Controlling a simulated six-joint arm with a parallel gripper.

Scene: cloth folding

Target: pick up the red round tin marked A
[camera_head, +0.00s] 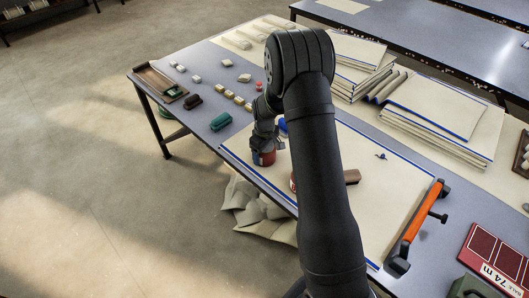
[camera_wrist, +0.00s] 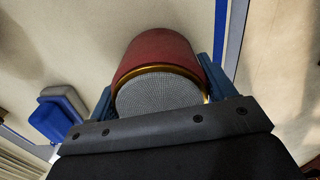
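A red round tin (camera_head: 264,159) is at my gripper near the left edge of the cream cloth board. In the wrist view the red tin (camera_wrist: 160,47) has a gold rim and a grey textured end facing the camera. The blue fingers of my gripper (camera_wrist: 160,88) lie close against both its sides and look shut on it. No letter A shows on the visible side. I cannot tell whether the tin is lifted off the surface.
A brown block (camera_head: 352,177) and a small blue piece (camera_head: 381,156) lie on the board. An orange-handled bar (camera_head: 421,212) runs along its right end. A green roll (camera_head: 220,121) and small blocks lie toward the back left. Cloth stacks (camera_head: 440,105) fill the back right.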

